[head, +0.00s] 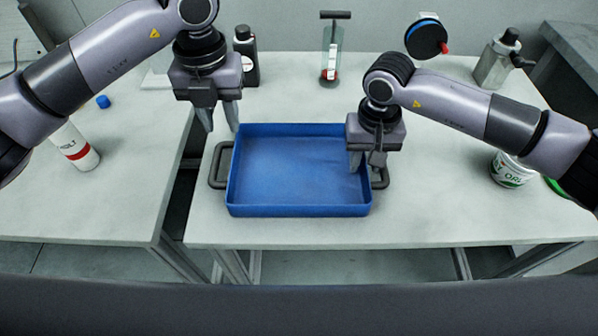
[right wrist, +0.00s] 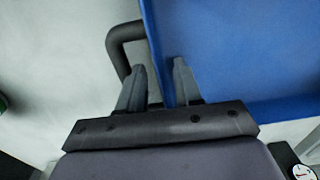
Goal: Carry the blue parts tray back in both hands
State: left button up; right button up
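The blue parts tray (head: 300,211) sits level and empty on the right-hand table, with a dark handle on each short side. My left gripper (head: 221,130) is open and empty, above and behind the left handle (head: 217,165). My right gripper (head: 366,168) is over the tray's right side, close to the right handle (head: 382,178), which it partly hides. In the right wrist view its fingers (right wrist: 159,70) are apart, one beside the handle (right wrist: 117,46) and one over the blue tray (right wrist: 230,50). I cannot tell whether they touch anything.
A dark bottle (head: 246,56), a clear dispenser (head: 331,50) and a metal flask (head: 495,62) stand behind. A white tub (head: 510,170) is at right. A white tube (head: 75,148) and a blue cap (head: 103,102) are on the left table. A gap separates the tables.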

notch_tip(320, 180, up, 12)
dwell(0.4)
jog(key=shift+s+f, duration=0.1)
dwell(0.4)
